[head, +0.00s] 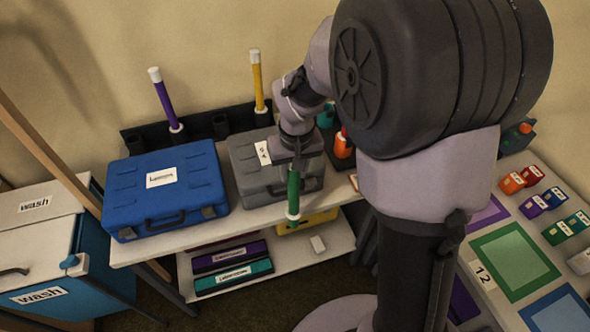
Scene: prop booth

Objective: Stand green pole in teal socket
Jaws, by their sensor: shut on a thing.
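The green pole (293,193) hangs roughly upright in my gripper (295,167), with its white end down. My gripper is shut on the pole's upper part, in front of the grey case on the bench. The pole's lower end shows near the bench's front edge, and I cannot tell its height above the bench. A teal piece (325,115) shows at the back, beside my wrist and partly hidden by my arm. It may be the teal socket, but its opening is not clear. The pole is apart from it.
A black rack (221,126) at the back holds a leaning purple pole (165,103) and a yellow pole (258,83). A blue case (166,188) and the grey case (246,174) fill much of the bench. An orange object (343,146) stands by my arm.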

